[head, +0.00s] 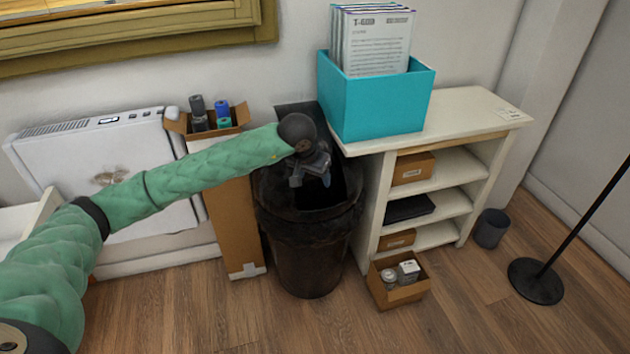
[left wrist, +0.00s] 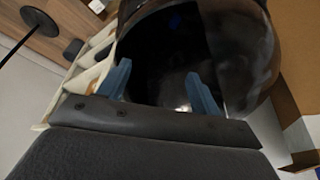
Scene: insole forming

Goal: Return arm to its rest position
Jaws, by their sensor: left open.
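My left arm, in a green sleeve, reaches across the head view from the lower left. My left gripper (head: 311,178) hangs over the open top of a dark trash bin (head: 309,250). In the left wrist view the two blue fingers of my left gripper (left wrist: 160,90) are spread apart with nothing between them. The dark bin (left wrist: 262,50) opening lies right behind them; its inside is too dark to make out fully. My right gripper does not show.
A white shelf (head: 450,128) stands right of the bin, with a teal box (head: 385,103) of papers on top. A cardboard box (head: 232,222) stands left of the bin. A small open carton (head: 405,292) is on the floor. A black stand (head: 536,281) is far right.

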